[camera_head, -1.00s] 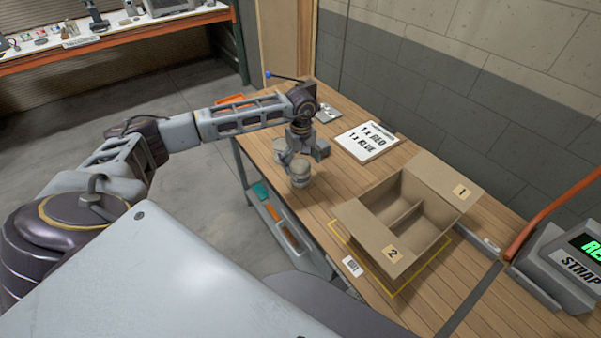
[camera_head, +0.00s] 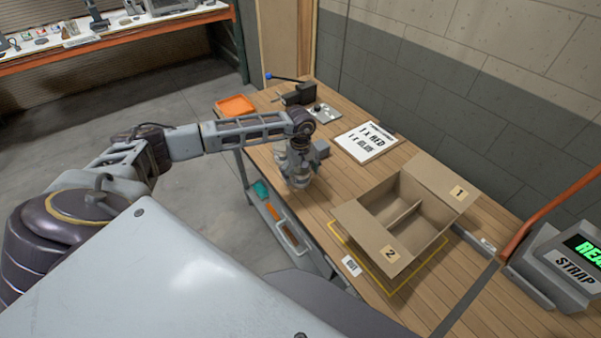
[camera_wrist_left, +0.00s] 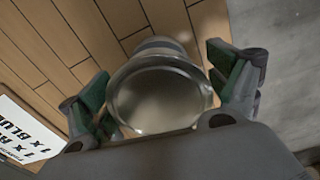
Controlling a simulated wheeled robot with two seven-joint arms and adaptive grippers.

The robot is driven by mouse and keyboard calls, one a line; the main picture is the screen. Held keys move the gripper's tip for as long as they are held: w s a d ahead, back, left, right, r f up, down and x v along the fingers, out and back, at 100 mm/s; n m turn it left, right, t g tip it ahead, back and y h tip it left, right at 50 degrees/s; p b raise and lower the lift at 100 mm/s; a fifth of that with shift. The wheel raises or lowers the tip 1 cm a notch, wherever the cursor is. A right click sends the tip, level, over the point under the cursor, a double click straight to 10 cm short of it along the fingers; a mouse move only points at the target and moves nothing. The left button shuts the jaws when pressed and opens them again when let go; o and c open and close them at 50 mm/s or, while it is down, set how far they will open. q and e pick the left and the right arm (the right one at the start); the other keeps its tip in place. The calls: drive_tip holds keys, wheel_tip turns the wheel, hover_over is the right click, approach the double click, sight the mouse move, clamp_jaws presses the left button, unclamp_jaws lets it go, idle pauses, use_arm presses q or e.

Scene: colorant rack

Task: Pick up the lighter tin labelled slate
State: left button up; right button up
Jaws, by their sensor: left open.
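A tin (camera_wrist_left: 160,98) with a round metal lid fills the middle of the left wrist view. My left gripper (camera_wrist_left: 166,84) is open, with one green-padded finger on each side of this tin. A second rounded grey thing (camera_wrist_left: 160,43), perhaps another tin, shows just behind it. In the head view my left gripper (camera_head: 299,168) is low over the near-left part of the bench and covers most of the tins. No label is readable, so I cannot tell which tin is slate. My right gripper is in neither view.
An open cardboard box (camera_head: 372,226) with two compartments stands on the wooden bench (camera_head: 335,190). A sign (camera_head: 366,142) lies behind it. An orange tray (camera_head: 236,105) and a dark clamp-like device (camera_head: 296,94) are at the far end. A strapping machine (camera_head: 565,262) stands at right.

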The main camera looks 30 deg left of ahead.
use_arm(q)
drive_tip(key=shift+f, duration=0.65)
drive_tip(key=shift+c, duration=0.4)
drive_tip(key=c, duration=0.9)
drive_tip(key=shift+c, duration=0.6)
drive_tip(key=shift+r, duration=0.15)
drive_tip(key=shift+r, duration=0.55)
drive_tip(key=shift+r+b, duration=0.95)
drive_tip(key=shift+r, duration=3.4)
